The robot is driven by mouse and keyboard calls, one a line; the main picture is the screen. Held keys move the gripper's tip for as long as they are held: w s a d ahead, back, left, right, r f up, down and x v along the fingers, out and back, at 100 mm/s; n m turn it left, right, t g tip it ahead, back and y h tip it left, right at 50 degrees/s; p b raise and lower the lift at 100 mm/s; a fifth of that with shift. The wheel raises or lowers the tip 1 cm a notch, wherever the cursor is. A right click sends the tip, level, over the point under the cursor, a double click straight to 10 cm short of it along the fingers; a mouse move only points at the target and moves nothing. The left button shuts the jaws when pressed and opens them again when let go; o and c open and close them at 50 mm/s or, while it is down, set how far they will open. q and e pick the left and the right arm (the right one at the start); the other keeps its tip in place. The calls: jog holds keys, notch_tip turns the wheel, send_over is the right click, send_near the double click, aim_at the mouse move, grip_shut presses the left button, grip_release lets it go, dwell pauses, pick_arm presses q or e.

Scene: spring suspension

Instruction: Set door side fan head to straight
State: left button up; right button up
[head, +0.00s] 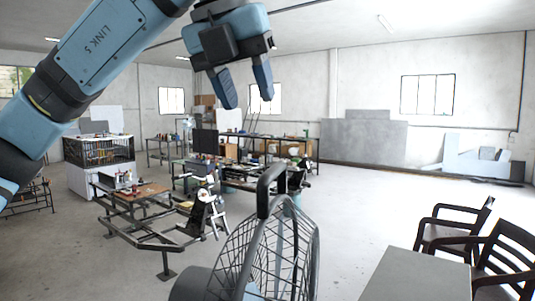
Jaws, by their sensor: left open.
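A fan stands close in front at the bottom middle of the head view. Its fan head (262,255) has a wire cage seen from the side and turned toward the right, with a dark loop handle (264,185) on top. A rounded grey housing (190,285) shows at its lower left. The fan's stand is below the picture. My left gripper (247,98) hangs above the fan, fingers pointing down, open and empty, apart from the handle. My right gripper is not in view. No door is visible, so I cannot tell which side is the door side.
A grey tabletop (418,277) is at the lower right, with dark wooden chairs (458,228) behind it. A metal frame bench (140,225) stands to the left. Workbenches with tools are farther back.

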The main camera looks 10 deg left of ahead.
pick_arm(q)
jog(key=p+x, duration=0.2)
jog(key=x, duration=0.9)
jog(key=shift+w+f+p, duration=0.1)
jog(key=shift+f+p, duration=0.1)
jog(key=shift+p, duration=0.1)
jog(key=shift+c, duration=0.3)
grip_shut()
